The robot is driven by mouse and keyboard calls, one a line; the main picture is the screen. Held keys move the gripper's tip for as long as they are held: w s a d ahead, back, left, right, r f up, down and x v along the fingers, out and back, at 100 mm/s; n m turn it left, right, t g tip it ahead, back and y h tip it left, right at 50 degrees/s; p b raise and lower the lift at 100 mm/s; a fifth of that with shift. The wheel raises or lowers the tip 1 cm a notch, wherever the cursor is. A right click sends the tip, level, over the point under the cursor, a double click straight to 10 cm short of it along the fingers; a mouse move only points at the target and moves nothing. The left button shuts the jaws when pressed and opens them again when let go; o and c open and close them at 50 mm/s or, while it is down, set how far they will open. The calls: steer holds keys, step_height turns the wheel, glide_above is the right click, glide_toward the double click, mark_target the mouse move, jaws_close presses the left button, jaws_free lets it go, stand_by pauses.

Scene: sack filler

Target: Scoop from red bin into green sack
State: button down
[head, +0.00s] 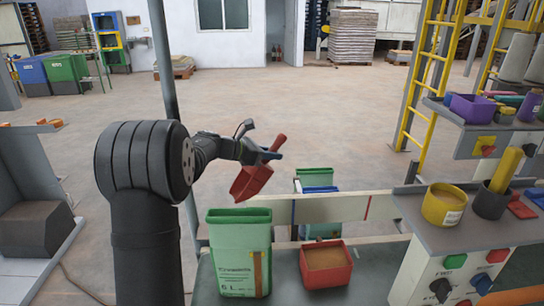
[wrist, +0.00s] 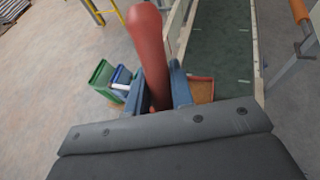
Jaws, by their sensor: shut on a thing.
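My gripper (head: 262,153) is shut on the handle of a red scoop (head: 250,183). In the head view the scoop hangs tilted in the air above the green sack (head: 240,285), clear of its top. Whether the scoop holds anything cannot be told. The sack stands upright on the bench, with print on its front. The red bin (head: 325,281) stands to the right of it, filled with brown grainy material (head: 324,257). In the wrist view the red scoop handle (wrist: 150,45) rises between the fingers (wrist: 155,88), and part of the red bin (wrist: 203,80) shows behind them.
A pale rail (head: 340,208) runs behind the sack and bin. Green and blue bins (head: 316,178) stand beyond it. At the right is a control panel (head: 462,280) with buttons, a yellow tub (head: 443,205) and a dark cup (head: 489,202) above it.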

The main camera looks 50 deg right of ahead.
steer(key=shift+r+t+y, duration=0.45)
steer(key=shift+r+y, duration=0.15)
steer(key=shift+y, duration=0.45)
steer(key=shift+r+t+y, duration=0.45)
steer(key=shift+r+y, duration=0.1)
steer(key=shift+y, duration=0.5)
steer(key=shift+s+d+f+m, duration=0.1)
steer(key=shift+s+f+m, duration=0.15)
steer(key=shift+s+m, duration=0.1)
steer(key=shift+s+a+f+m+y, duration=0.15)
steer(key=shift+s+f+m+y, duration=0.5)
steer(key=shift+m+y, duration=0.3)
steer(key=shift+s+a+f+m+y, duration=0.1)
steer(key=shift+s+f+m+y, duration=0.35)
steer(key=shift+s+m+y, duration=0.5)
steer(key=shift+s+a+f+m+y, duration=0.15)
steer(key=shift+s+f+m+y, duration=0.5)
steer(key=shift+y, duration=0.45)
steer(key=shift+w+r, duration=0.1)
